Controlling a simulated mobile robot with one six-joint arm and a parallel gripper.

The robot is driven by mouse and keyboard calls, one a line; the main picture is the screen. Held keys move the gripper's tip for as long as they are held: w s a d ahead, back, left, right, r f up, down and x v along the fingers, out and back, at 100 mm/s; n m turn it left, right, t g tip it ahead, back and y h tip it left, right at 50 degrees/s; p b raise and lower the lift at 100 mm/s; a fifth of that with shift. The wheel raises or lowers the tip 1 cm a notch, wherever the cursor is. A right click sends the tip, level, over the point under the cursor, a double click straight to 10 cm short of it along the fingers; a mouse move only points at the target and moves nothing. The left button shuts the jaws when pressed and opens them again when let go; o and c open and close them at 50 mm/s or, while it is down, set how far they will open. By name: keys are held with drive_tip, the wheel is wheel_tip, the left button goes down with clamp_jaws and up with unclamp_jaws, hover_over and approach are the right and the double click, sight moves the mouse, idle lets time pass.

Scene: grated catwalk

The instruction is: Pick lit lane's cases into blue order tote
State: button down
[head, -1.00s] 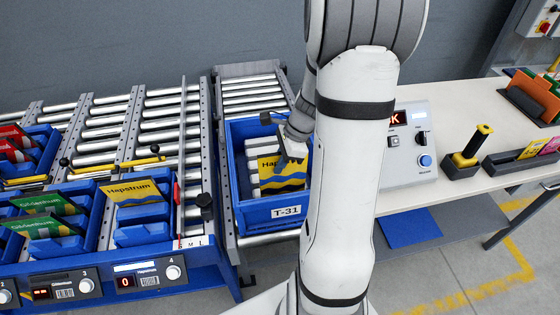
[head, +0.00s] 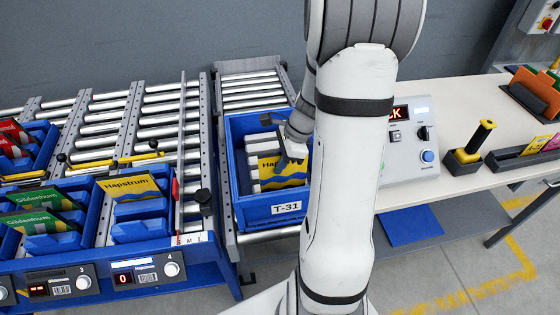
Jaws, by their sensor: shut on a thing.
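The blue order tote (head: 239,210), labelled T-31, stands on the roller conveyor in the middle. My gripper (head: 284,163) is inside it, shut on a yellow Hapstrum case (head: 290,183) with a dark wavy band. White case edges (head: 253,175) show just left of it in the tote. My arm hides the tote's right side. In the lane at the left, another yellow Hapstrum case (head: 130,187) leans in a blue bin. That lane's display (head: 122,278) shows a red 0.
Right of my arm is a pale bench (head: 465,120) with a control box (head: 408,140) and a yellow-black handled tool (head: 470,155). A grey post with a dark knob (head: 203,200) stands between lanes and tote.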

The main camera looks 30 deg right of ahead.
sight(280, 177)
drive_tip(key=shift+f+b, duration=2.3)
drive_tip(key=shift+f, duration=0.85)
drive_tip(key=c, duration=1)
unclamp_jaws()
drive_tip(key=shift+o, duration=0.2)
wheel_tip(280, 177, up, 8)
drive_tip(key=p, duration=0.7)
